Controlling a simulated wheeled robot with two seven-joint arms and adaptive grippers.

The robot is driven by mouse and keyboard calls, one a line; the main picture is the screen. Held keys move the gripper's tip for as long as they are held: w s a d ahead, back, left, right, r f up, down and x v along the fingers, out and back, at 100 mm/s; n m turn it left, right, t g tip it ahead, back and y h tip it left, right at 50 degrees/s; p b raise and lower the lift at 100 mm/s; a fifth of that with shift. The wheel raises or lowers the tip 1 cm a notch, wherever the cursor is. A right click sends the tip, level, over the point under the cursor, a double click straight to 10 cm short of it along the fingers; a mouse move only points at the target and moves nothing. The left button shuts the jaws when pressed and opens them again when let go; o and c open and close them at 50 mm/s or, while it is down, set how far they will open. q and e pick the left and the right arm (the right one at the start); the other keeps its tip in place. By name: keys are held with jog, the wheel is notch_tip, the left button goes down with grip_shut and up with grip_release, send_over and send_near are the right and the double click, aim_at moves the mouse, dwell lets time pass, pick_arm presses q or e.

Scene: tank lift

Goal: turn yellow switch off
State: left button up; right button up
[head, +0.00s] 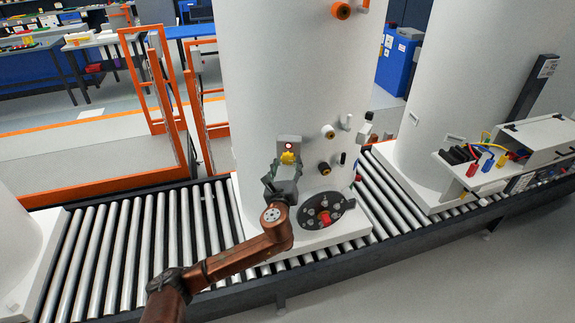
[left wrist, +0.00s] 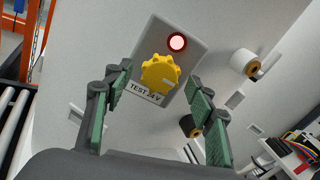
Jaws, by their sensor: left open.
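The yellow switch (left wrist: 161,74) is a round knob with a notched rim on a grey panel (left wrist: 140,50) labelled "TEST 24 V". A round red-rimmed lamp (left wrist: 177,42) above the knob glows pale pink. In the head view the knob (head: 288,158) shows just above my left gripper (head: 282,172), on the front of the white tank (head: 300,80). My left gripper is open, its green-padded fingers (left wrist: 158,110) on either side below the knob, apart from it. My right gripper is not in view.
Several capped pipe stubs (head: 328,131) stick out of the tank right of the panel. A dark round flange (head: 325,211) with a red centre sits below. The tank stands on a roller conveyor (head: 140,240). A wiring box (head: 540,138) is at the right.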

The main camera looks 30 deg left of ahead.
pick_arm(q)
jog(key=shift+w+a, duration=0.1)
jog(key=shift+w, duration=0.1)
jog(key=c, duration=1.2)
